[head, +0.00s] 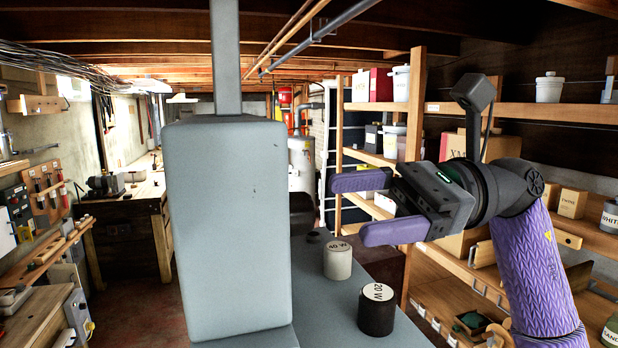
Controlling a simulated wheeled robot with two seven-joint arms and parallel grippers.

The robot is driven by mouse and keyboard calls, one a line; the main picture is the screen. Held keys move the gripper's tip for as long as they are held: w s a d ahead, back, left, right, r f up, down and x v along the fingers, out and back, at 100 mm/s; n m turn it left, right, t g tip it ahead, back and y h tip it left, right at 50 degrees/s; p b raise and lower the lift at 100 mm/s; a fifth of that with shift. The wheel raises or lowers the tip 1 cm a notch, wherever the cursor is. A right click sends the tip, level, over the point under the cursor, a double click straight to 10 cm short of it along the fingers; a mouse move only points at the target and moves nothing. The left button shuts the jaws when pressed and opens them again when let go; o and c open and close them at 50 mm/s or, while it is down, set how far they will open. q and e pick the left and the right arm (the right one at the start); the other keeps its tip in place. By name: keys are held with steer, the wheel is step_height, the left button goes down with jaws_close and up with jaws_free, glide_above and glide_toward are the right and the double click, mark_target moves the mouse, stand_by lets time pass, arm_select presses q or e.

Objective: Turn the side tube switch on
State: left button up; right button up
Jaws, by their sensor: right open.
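A large blue-grey block (236,230) with a post rising from its top stands close in front of me in the head view. A blue-grey base (318,318) spreads out to its right. On that base stand a white round cap marked 40 W (338,262) and a black round cap marked 20 W (376,312). A smaller dark knob (313,236) sits behind them. I cannot tell which part is the side tube switch. My right gripper (350,209), with two purple fingers, is open and empty, above the caps and apart from them. My left gripper is not in view.
Wooden shelves (420,150) with boxes and tubs line the right side. A workbench (140,196) stands at the back left, and a tool rack (48,190) hangs on the left wall. The block hides much of the middle. Red-brown floor shows at the lower left.

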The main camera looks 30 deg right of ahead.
mark_target(294, 213)
steer(key=p+x, duration=0.1)
steer(key=x, duration=0.3)
steer(key=shift+w+a, duration=0.15)
steer(key=shift+a, duration=0.1)
steer(key=shift+w+a, duration=0.1)
steer(key=c, duration=0.3)
jaws_close()
